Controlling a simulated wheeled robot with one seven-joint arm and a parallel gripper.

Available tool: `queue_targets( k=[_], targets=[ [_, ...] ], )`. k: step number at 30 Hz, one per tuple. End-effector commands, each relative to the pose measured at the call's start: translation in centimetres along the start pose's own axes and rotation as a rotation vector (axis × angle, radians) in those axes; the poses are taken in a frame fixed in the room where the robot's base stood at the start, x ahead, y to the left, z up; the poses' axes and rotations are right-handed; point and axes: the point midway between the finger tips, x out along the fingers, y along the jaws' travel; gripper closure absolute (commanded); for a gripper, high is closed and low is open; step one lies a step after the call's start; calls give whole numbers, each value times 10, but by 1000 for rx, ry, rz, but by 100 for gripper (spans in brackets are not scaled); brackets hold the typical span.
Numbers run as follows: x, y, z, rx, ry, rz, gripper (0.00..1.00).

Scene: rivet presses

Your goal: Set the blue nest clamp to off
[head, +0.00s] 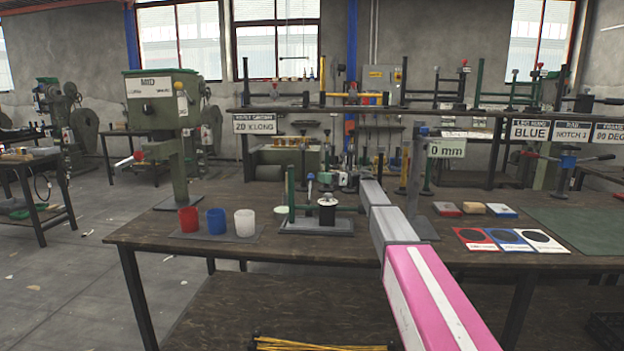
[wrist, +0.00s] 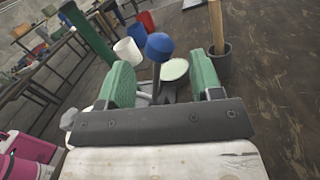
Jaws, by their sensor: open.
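A lever with a round blue knob (head: 310,178) stands on the fixture's grey base plate (head: 318,226) on the bench; I take it for the blue nest clamp. In the wrist view the blue knob (wrist: 160,46) sits on a dark stem, ahead of and roughly between my green-padded fingers. My gripper (wrist: 164,82) is open, with a visible gap between the pads and nothing clearly held. In the head view my gripper (head: 345,180) is small and partly mixed with the fixture, right of the knob. I cannot tell whether a finger touches the stem.
A black cup with a white top (head: 327,211) stands by the lever, beside a green post (head: 291,194). Red (head: 188,219), blue (head: 216,222) and white (head: 244,223) cups stand left. A green press (head: 163,110) stands behind them. Coloured cards (head: 511,240) lie right.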

Motion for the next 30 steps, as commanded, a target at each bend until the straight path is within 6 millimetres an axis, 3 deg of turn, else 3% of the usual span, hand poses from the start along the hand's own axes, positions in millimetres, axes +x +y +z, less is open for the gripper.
queue_targets(
  k=[7,19,24,25,30],
  targets=[
    [-34,-1,0,0,0,-1,41],
    [-41,0,0,0,0,0,41],
    [-38,1,4,-11,3,-15,96],
    [-36,2,6,-16,5,-23,100],
    [-23,3,22,-67,19,-100,100]
  ],
)
